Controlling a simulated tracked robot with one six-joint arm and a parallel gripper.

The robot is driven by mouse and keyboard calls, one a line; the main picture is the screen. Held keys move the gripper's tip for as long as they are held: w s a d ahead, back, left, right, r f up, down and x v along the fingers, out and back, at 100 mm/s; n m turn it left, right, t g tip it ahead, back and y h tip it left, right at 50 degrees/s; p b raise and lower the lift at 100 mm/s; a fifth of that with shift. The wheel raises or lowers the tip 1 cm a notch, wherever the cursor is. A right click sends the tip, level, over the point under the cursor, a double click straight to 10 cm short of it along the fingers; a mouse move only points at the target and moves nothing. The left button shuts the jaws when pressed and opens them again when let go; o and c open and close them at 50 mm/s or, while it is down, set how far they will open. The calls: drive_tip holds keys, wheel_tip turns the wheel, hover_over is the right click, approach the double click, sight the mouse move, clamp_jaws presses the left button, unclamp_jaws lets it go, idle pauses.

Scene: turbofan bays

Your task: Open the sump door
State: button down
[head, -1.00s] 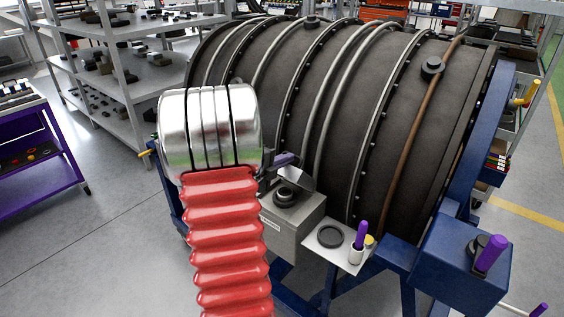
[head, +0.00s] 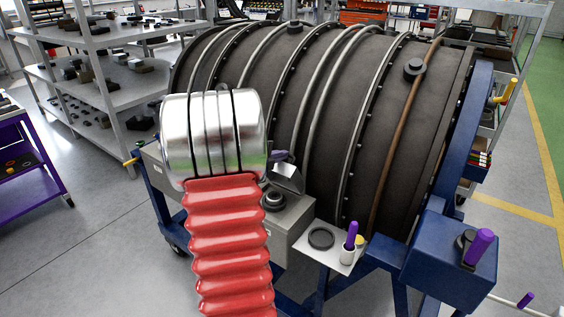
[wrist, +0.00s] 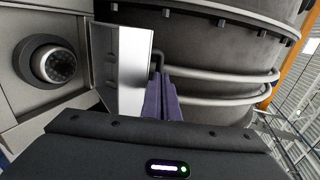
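The sump door (head: 286,178) is a small silver flap on the grey box (head: 290,222) at the front of the engine. It stands raised from the box, and in the wrist view the door (wrist: 122,65) is seen with its bright face near the middle. A dark bent handle (wrist: 156,55) shows at the door's right edge. My gripper's purple fingers (wrist: 164,98) are close together at the handle and look shut on it; the exact contact is small. In the head view my gripper (head: 278,156) is mostly hidden behind my silver and red arm.
The dark engine casing (head: 330,110) is close behind. A white shelf (head: 335,240) holds a black ring and a purple-topped item. Blue stand parts (head: 450,250) lie right; grey shelving (head: 110,85) stands left.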

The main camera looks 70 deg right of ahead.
drive_tip(key=shift+s+d+r, duration=0.1)
drive_tip(key=shift+s+d, duration=0.05)
drive_tip(key=shift+d, duration=0.45)
drive_tip(key=shift+s+d+r, duration=0.1)
drive_tip(key=shift+s+d, duration=0.05)
drive_tip(key=shift+d, duration=0.4)
drive_tip(key=d+r+v, duration=0.1)
drive_tip(key=r+v, duration=0.2)
drive_tip(key=v, duration=1)
drive_tip(key=shift+s+a, duration=0.2)
drive_tip(key=shift+a, duration=0.1)
